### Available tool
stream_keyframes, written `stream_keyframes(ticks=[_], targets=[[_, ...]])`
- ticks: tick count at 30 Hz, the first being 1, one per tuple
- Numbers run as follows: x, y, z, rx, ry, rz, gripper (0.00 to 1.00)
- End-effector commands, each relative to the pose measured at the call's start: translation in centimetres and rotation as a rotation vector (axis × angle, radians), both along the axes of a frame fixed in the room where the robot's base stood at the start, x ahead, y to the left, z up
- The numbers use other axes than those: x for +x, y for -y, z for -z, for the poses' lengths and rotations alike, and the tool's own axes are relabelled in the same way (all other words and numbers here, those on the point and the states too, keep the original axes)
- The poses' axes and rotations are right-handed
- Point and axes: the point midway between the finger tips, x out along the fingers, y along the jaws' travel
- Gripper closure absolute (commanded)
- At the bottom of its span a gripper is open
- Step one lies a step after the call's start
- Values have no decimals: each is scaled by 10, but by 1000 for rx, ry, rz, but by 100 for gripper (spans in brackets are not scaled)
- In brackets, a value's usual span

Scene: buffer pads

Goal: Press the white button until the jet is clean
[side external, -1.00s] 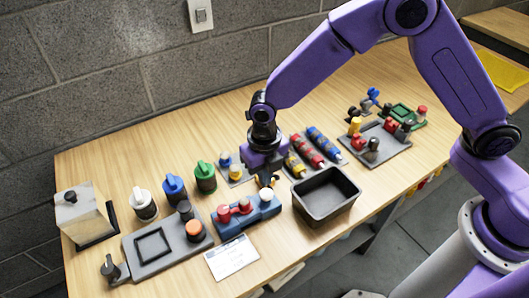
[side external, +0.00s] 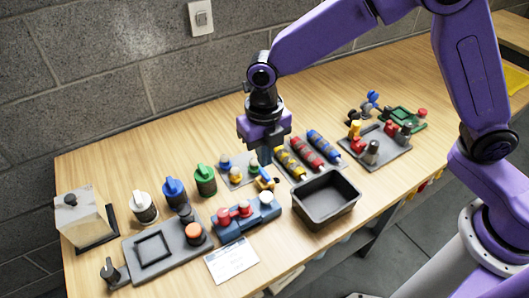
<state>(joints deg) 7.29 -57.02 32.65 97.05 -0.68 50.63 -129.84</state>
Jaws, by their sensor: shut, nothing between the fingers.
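A blue block (side external: 232,231) near the middle front of the table carries two red buttons (side external: 224,216) and a white button (side external: 266,198) at its right end. My gripper (side external: 264,160) points down above the table, behind and higher than the white button, and apart from it. Its fingers are shut with nothing between them. I cannot make out a jet or its state at this size.
A black open bin (side external: 326,198) stands right of the blue block. A grey panel (side external: 165,248) with an orange button, white, blue and green bottles (side external: 174,191), and a printed card (side external: 231,259) lie left and front. Colored cylinders (side external: 307,151) lie behind the bin.

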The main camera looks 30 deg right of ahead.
Motion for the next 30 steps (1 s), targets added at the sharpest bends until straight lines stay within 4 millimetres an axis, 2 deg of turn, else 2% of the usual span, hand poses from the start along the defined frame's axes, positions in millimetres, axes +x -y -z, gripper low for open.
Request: stream_keyframes(ticks=[13,21,30], targets=[[0,0,0,0,0,0,100],[0,9,-15,20,-1,1,100],[0,10,-16,23,-1,0,100]])
